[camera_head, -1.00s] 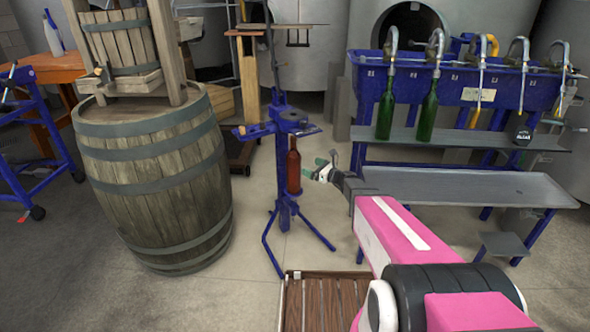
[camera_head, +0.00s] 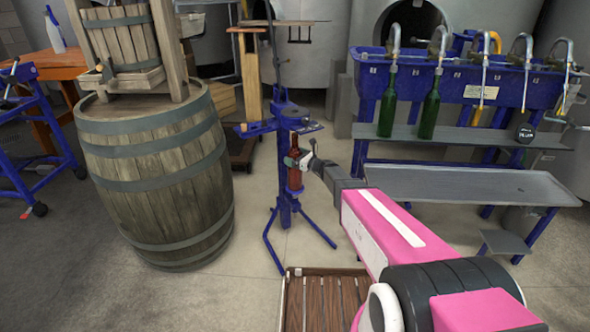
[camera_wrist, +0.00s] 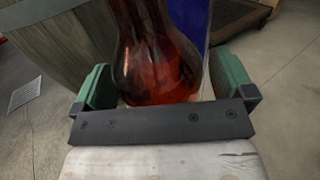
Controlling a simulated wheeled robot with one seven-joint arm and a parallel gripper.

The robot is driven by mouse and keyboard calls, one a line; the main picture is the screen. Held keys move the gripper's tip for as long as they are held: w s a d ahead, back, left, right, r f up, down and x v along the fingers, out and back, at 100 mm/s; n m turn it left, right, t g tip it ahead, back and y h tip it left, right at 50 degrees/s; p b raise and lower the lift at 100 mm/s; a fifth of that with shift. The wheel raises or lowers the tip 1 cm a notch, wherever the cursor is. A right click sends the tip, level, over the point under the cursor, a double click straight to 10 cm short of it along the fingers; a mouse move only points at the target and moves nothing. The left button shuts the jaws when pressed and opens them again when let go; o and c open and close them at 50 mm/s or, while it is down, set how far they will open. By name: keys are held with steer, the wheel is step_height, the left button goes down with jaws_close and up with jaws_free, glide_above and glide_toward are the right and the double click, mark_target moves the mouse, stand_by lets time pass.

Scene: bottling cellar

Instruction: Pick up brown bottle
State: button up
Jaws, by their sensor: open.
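The brown bottle (camera_head: 294,170) stands upright on the blue corker stand (camera_head: 285,205), below its top plate. In the wrist view the bottle (camera_wrist: 158,60) looks reddish-brown and fills the space between the green fingers. In the wrist view my gripper (camera_wrist: 168,88) is open, with one finger on each side of the bottle. Small gaps seem to show between fingers and glass. The bottle's top is out of the wrist view.
A large wooden barrel (camera_head: 160,180) stands left of the stand. At right, a blue filling machine (camera_head: 465,85) carries green bottles (camera_head: 430,108) on its shelf. A slatted wooden crate (camera_head: 325,305) is on the floor in front. Bare floor surrounds the stand's feet.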

steer(key=c, duration=1.4)
jaws_close()
steer(key=shift+r, duration=0.2)
